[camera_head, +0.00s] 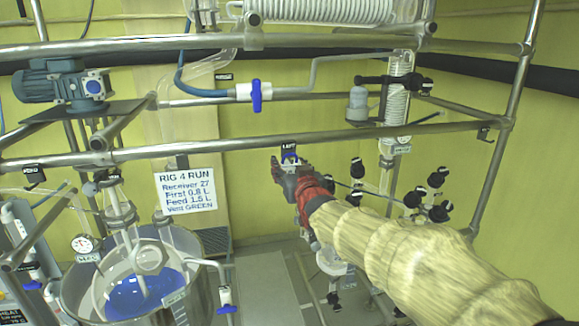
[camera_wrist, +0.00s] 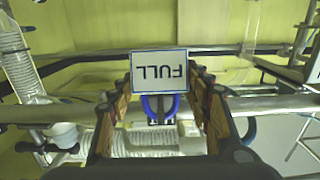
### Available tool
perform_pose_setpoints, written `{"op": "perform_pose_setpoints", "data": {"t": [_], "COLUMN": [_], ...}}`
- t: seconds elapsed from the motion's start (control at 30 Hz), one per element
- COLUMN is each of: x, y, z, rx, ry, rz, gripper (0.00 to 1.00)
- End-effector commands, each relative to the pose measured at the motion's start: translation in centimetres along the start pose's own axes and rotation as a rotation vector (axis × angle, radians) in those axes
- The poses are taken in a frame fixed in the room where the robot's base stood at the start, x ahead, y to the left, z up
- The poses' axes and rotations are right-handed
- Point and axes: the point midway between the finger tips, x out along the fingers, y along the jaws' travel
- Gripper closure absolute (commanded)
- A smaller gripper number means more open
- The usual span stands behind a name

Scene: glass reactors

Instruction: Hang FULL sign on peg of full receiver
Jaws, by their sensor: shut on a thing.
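The FULL sign (camera_wrist: 159,72), a white plate with a blue edge and dark letters, shows upside down between the fingertips in the wrist view. My gripper (camera_wrist: 161,88) is shut on it; the gripper also shows in the head view (camera_head: 284,168), in front of the yellow back wall. A blue curved part (camera_wrist: 160,108) sits just below the sign in the wrist view; I cannot tell whether it belongs to the sign. A dark label reading LEFT (camera_head: 289,147) shows just above the gripper. My arm covers much of the glassware behind it. I cannot make out a peg or the full receiver.
A blue-handled valve (camera_head: 256,95) hangs above left. A white notice (camera_head: 185,190) and a vessel with blue liquid (camera_head: 140,292) are at left.

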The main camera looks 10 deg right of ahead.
Motion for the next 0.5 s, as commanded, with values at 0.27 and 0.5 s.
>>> {"op": "perform_pose_setpoints", "data": {"t": [0.27, 0.5], "x": [0.0, 0.06], "y": [0.0, 0.01], "z": [-0.08, 0.19], "rx": [0.0, 0.0], "ry": [0.004, 0.003], "rz": [0.0, 0.0], "gripper": [0.77, 0.77]}}
